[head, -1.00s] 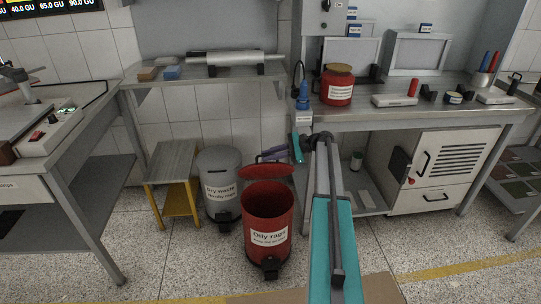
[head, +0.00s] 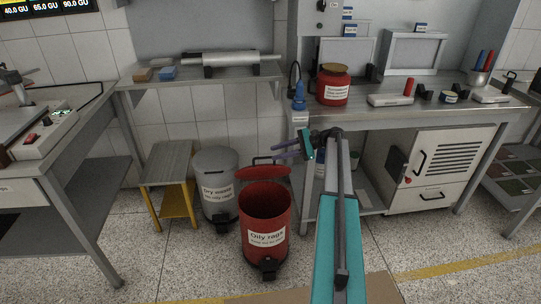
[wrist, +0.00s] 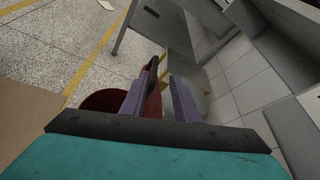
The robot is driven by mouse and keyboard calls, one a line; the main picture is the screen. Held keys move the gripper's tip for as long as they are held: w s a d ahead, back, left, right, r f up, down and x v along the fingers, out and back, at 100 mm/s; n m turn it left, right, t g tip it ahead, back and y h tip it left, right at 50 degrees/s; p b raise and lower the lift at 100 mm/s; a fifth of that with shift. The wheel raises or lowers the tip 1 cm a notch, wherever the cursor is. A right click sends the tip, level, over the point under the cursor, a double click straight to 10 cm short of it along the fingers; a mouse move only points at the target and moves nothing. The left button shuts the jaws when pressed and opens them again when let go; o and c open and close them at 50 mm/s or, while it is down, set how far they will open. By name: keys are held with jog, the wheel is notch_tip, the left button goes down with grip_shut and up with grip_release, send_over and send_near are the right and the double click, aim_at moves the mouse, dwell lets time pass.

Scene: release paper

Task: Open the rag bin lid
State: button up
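The red rag bin (head: 265,222), labelled "Oily rags", stands on the floor in the head view. Its red lid (head: 262,173) is raised and tilted back at the rear of the rim, with a dark handle on its upper edge. The dark bin mouth shows. My gripper (head: 274,150) is just above the lid, its two purple fingers pointing left and apart. In the wrist view my gripper (wrist: 160,77) has its fingers spread, with the lid's dark edge (wrist: 151,76) beyond and between them. I cannot tell whether they touch it.
A workbench (head: 400,118) with a white cabinet (head: 455,165) is at the right. A shelf (head: 210,82) is behind.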

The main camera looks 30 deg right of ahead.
jog(key=v, duration=0.7)
jog(key=shift+s+d+r, duration=0.15)
jog(key=shift+s+d, duration=0.15)
